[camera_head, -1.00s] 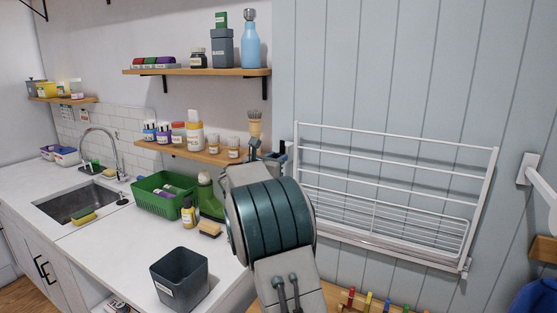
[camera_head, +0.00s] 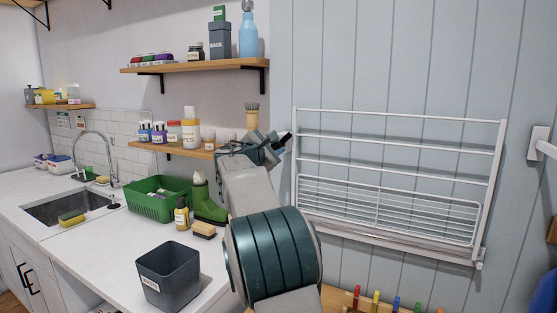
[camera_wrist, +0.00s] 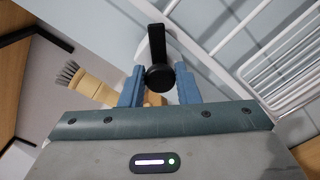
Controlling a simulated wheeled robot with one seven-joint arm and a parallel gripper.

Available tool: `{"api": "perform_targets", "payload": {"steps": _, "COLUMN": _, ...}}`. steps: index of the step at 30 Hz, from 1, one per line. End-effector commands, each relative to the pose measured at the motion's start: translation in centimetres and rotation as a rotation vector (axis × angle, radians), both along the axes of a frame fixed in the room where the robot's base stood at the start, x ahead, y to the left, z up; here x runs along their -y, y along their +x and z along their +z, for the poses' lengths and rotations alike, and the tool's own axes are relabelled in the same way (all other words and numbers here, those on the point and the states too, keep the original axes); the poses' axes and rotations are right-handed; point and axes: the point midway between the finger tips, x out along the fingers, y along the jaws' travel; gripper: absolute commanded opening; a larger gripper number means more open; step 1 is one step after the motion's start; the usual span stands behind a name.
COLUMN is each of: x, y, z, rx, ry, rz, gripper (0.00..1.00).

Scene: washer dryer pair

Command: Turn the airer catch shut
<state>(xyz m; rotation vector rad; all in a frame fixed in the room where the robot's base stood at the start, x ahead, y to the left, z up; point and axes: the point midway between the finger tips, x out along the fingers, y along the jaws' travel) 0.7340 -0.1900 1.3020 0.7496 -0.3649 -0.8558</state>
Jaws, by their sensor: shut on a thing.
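The airer (camera_head: 398,158) is a white wire rack on the blue-grey panelled wall, and its bars also show at the right of the wrist view (camera_wrist: 255,65). The catch (camera_wrist: 157,45) is black, with a round hub and a straight lever that points up in the wrist view. Its dark end also shows beside the airer's upper left corner (camera_head: 285,136). My gripper (camera_wrist: 160,90) has its two blue fingers closed on either side of the catch's hub. In the head view my gripper (camera_head: 265,148) is left of the airer, and my wrist hides part of it.
A wooden shelf (camera_head: 170,149) with bottles and a brush (camera_head: 252,118) is close left of my gripper. A higher shelf (camera_head: 195,66) is above. A grey bin (camera_head: 168,277) and green basket (camera_head: 157,207) stand on the counter. Coloured pegs (camera_head: 375,300) stand below the airer.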

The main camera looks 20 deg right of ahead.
Motion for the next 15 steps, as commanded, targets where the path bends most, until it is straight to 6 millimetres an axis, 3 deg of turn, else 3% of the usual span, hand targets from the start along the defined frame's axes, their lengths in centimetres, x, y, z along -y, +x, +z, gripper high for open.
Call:
{"api": "perform_targets", "payload": {"steps": 1, "x": -0.32, "y": 0.13, "z": -0.94, "rx": 0.034, "ry": 0.032, "rz": 0.004, "gripper": 0.06}}
{"api": "perform_targets", "payload": {"steps": 15, "x": -0.31, "y": 0.15, "z": -0.96, "rx": 0.372, "ry": 0.299, "rz": 0.004, "gripper": 0.06}}
